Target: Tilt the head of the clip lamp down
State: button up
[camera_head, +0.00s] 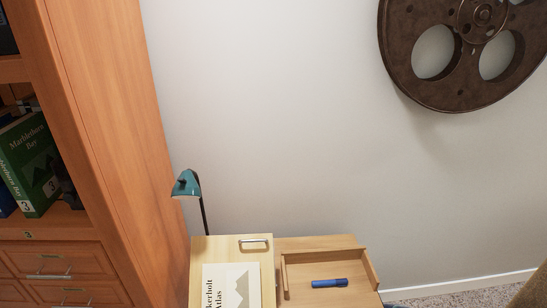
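The clip lamp has a teal head (184,184) on a thin dark stem (203,214). It stands at the left of the camera view, just behind the light wooden cabinet. The head sits at the top of the stem and points to the left and somewhat down. The lamp's clip is hidden behind the cabinet. My gripper is not in view.
The cabinet (196,262) bears an atlas (222,285), and an open drawer (308,296) beside it holds a blue marker (329,283). A tall orange bookcase (112,110) stands close left of the lamp. A large film reel (440,92) hangs on the wall.

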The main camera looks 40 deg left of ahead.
aim_at(186, 187)
jog(key=u, duration=2.05)
jog(key=k, duration=0.95)
jog(key=u, duration=0.9)
jog(key=i, duration=0.95)
jog(key=z, duration=0.45)
jog(key=i, duration=0.95)
jog(key=z, duration=0.75)
